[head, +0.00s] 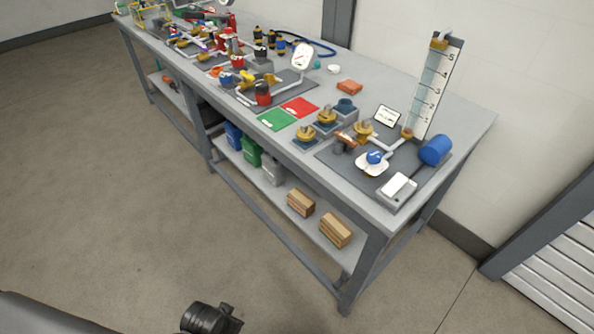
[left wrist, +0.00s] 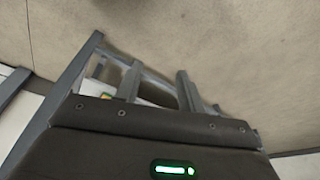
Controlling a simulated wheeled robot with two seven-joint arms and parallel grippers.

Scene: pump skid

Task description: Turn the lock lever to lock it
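I cannot make out for sure which part is the lock lever; the fittings are small at this distance. In the head view a dark plate (head: 333,158) at the near right end of the bench carries a brass valve (head: 363,128), an orange-brown handle-like piece (head: 346,138), a blue knob (head: 375,157) on a white disc, and a blue cylinder (head: 436,150). Two brass-topped fittings stand just left of it. A black part of my arm shows at the bottom of the head view, away from the bench.
The grey bench (head: 465,117) runs from upper left to right, with more piping and a gauge (head: 302,57) farther along. Green (head: 277,119) and red (head: 299,107) mats lie mid-bench. The lower shelf holds wooden blocks (head: 336,230) and jugs (head: 250,151). The floor before it is clear.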

